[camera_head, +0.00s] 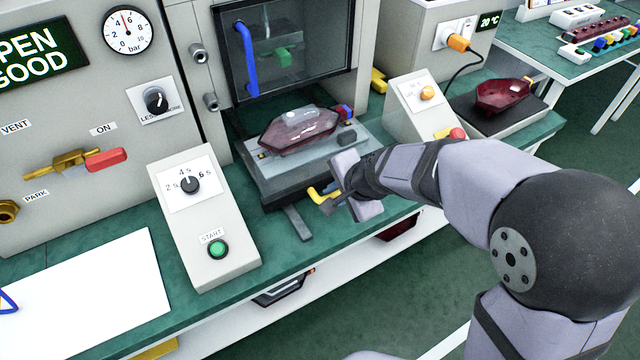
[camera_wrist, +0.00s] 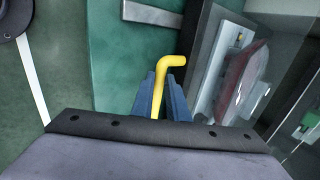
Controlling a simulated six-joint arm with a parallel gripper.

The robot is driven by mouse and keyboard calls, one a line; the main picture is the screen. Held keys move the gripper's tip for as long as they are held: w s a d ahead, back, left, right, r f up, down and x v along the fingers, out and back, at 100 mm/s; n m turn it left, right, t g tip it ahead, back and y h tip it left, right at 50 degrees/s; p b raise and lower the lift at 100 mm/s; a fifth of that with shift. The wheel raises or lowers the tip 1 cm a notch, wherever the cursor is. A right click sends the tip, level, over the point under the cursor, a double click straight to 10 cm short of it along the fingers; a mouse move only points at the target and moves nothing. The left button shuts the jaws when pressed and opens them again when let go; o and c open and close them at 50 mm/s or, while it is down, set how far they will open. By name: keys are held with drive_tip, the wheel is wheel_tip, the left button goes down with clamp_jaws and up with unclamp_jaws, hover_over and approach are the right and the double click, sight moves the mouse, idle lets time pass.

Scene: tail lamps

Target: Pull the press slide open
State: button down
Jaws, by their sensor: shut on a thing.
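The press slide (camera_head: 262,180) is a grey plate standing out in front of the press window, with a clear-and-red tail lamp (camera_head: 300,132) lying on it. A bent yellow handle (camera_head: 318,195) is at its front edge. My gripper (camera_head: 334,192) is at the handle, and in the wrist view the blue fingers (camera_wrist: 161,96) close around the yellow handle (camera_wrist: 170,62). The lamp also shows in the wrist view (camera_wrist: 243,85), to the right of the fingers.
The press (camera_head: 290,45) has a dark window with a blue handle (camera_head: 247,60). A timer box (camera_head: 205,220) with a green START button stands left of the slide. A box with orange and red knobs (camera_head: 425,105) stands right. A grey rail (camera_head: 298,223) lies in front on the green bench.

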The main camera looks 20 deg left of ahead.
drive_tip(key=shift+s+d+b, duration=0.6)
drive_tip(key=shift+s+d, duration=1.15)
drive_tip(key=c, duration=1.7)
unclamp_jaws()
drive_tip(key=p+v, duration=0.2)
drive_tip(key=v, duration=0.5)
drive_tip(key=shift+r, duration=0.15)
